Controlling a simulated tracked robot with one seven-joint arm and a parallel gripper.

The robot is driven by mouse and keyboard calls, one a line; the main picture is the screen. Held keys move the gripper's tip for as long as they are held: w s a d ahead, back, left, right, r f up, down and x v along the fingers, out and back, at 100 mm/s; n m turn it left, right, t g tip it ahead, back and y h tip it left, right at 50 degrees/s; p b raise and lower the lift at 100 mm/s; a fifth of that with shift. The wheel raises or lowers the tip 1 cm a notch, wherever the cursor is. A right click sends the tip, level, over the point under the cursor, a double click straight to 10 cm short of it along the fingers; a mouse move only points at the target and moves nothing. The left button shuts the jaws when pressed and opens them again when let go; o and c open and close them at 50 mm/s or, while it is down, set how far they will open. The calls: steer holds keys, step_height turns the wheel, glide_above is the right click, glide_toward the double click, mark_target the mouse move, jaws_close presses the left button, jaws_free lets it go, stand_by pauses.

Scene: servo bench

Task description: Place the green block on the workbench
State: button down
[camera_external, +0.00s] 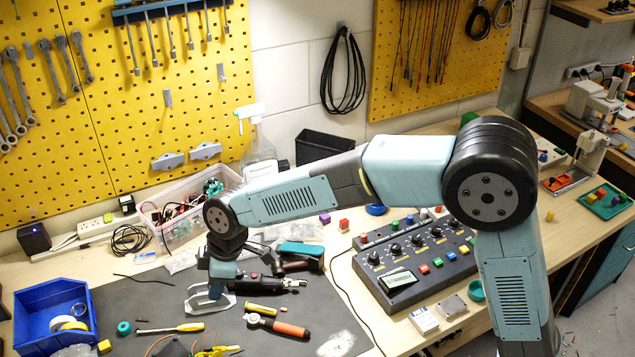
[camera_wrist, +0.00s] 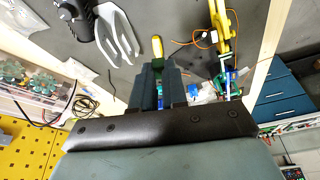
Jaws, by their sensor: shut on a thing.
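My gripper (camera_external: 221,270) is low over the dark mat, left of the middle, beside a black and red tool. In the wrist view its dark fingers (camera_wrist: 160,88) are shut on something. Only a small blue-green sliver shows between them. It is probably the green block, but the fingers hide most of it. The block does not show clearly in the external view. The workbench (camera_external: 345,262) has a pale wooden top, partly covered by the mat (camera_external: 140,300).
A blue bin (camera_external: 55,310) stands at the left. A yellow screwdriver (camera_external: 170,328) and an orange-handled tool (camera_external: 278,326) lie on the mat. A clear box (camera_external: 185,215) of parts stands behind. A control panel (camera_external: 415,255) stands to the right. Bare wood shows left of the panel.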

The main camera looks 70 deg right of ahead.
steer(key=shift+s+r, duration=0.1)
steer(key=shift+s, duration=0.15)
